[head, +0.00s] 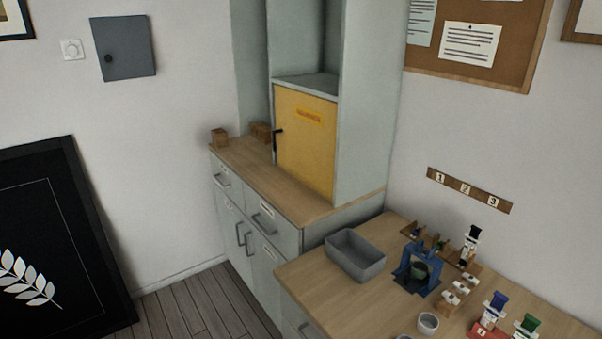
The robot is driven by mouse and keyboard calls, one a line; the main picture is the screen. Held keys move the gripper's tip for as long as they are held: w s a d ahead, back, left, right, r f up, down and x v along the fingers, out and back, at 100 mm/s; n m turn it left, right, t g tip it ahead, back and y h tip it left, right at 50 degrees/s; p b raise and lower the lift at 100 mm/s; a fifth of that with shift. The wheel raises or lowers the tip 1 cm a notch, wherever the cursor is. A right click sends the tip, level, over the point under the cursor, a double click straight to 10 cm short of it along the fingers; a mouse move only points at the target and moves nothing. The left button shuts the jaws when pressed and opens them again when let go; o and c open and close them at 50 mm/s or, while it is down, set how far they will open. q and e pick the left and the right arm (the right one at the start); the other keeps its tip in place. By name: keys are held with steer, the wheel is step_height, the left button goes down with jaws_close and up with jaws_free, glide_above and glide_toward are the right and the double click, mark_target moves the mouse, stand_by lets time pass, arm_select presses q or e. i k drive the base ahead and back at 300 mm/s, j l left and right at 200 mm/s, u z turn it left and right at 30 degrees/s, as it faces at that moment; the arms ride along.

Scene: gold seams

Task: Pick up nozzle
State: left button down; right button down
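No part that I can name as the nozzle for certain shows in the head view. Tubes with a blue cap (499,299) and a green cap (530,322) stand at the bench's front right. Neither of my grippers is in view.
An empty grey bin (355,256) stands on the workbench (330,292), left of the blue stand. A small light cup (428,322) is near the lower edge. A cabinet with a yellow door (305,150) stands behind. A framed black panel (55,240) leans at left.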

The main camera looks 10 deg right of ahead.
mark_target(450, 297)
steer(key=z, duration=1.65)
